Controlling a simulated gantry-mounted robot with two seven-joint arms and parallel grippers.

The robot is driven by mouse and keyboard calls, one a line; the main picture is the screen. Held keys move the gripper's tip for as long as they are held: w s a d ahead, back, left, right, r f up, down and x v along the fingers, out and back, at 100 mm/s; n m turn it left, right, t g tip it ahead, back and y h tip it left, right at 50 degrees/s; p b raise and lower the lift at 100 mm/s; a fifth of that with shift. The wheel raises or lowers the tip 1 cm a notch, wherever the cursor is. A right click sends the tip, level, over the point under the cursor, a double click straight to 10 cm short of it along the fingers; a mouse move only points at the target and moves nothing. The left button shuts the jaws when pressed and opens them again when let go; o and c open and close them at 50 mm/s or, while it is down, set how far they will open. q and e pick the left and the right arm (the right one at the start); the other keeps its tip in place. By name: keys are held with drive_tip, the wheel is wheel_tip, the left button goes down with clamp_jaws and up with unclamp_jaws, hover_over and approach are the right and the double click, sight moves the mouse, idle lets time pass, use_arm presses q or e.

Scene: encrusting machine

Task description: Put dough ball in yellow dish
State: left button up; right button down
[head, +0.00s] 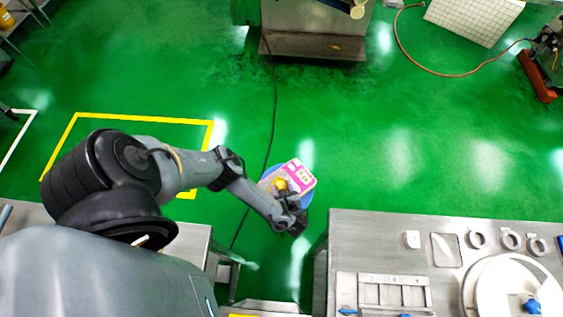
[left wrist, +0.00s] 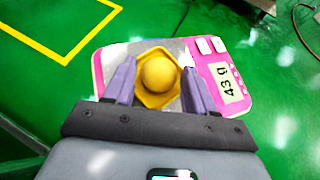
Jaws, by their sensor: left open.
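The dough ball (left wrist: 160,76) is round and yellow-tan. In the left wrist view it appears inside the yellow dish (left wrist: 146,52), which has an angular rim. The dish rests on a pink scale (left wrist: 222,76) whose display reads 43 g. My left gripper (left wrist: 158,68) is open, with one finger on each side of the dish and ball. I cannot tell whether the fingers touch the dish. In the head view, the yellow dish (head: 279,184) is partly hidden by my left gripper (head: 288,194), and the ball is not distinct. My right gripper is not in view.
The scale stands on a round blue surface (head: 306,198) between two metal tables. The right table (head: 385,240) holds rings, a slotted tray and a large round white container. A dark cable (head: 273,120) crosses the green floor. A metal machine (head: 315,30) stands at the back.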

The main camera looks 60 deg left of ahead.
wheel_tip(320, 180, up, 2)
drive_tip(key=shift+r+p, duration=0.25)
drive_tip(key=shift+p, duration=0.85)
use_arm(q)
drive_tip(key=v, duration=1.1)
drive_tip(key=shift+d, duration=0.15)
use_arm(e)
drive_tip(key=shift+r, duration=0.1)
